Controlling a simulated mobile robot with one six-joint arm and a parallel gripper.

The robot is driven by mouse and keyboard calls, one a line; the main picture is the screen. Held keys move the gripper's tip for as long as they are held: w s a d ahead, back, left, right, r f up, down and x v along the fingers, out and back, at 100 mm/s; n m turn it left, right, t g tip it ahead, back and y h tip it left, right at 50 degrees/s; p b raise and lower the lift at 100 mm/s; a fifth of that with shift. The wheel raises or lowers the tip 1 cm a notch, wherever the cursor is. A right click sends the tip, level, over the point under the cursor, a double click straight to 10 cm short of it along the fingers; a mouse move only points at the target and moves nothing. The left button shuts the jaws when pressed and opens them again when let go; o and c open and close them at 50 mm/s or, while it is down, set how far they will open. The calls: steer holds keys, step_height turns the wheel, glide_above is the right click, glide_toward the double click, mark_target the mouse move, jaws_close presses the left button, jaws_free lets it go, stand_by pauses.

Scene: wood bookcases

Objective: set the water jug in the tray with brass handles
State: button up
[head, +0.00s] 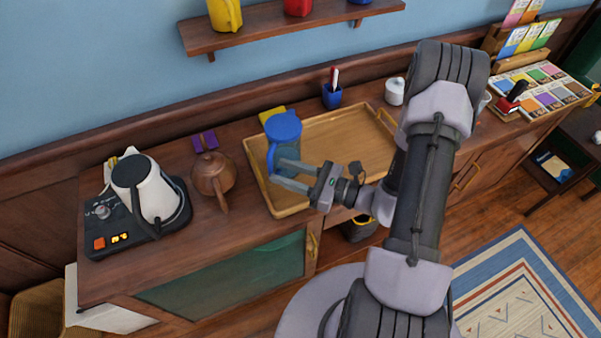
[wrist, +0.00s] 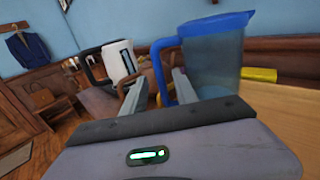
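The blue water jug (head: 285,150), with a blue lid and handle, looks upright at the left end of the wooden tray (head: 345,137). Its base is partly hidden by my fingers, so I cannot tell for sure that it touches the tray floor. A brass-coloured handle (head: 386,121) shows at the tray's right end. My gripper (head: 275,170) is beside the jug at its handle side. In the wrist view the fingers (wrist: 157,88) stand apart, with the jug's blue handle (wrist: 159,72) between them and gaps visible. The clear blue jug body (wrist: 212,62) is right of them.
A yellow item (head: 272,115) lies behind the jug. A blue pen cup (head: 332,95) and white lidded pot (head: 395,91) are behind. The tray's middle and right are clear.

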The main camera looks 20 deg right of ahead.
steer(key=v, duration=0.5)
steer(key=s+a+r+n+g+h, duration=0.2)
steer(key=s+a+r+n+g, duration=0.7)
steer(key=a+r+n+g, duration=0.45)
steer(key=s+d+r+n+t+h, duration=0.3)
steer(key=d+r+n+t+h, duration=0.1)
steer(key=r+n+t+h, duration=0.2)
steer(key=r+n+h, duration=0.1)
steer(key=n+h, duration=0.1)
steer(key=n, duration=0.1)
steer(key=shift+s+d+h+p, duration=0.2)
steer(key=shift+d+h+p, duration=0.1)
steer(key=shift+h+p, duration=0.1)
steer(key=shift+r+t, duration=0.1)
steer(key=shift+t, duration=0.15)
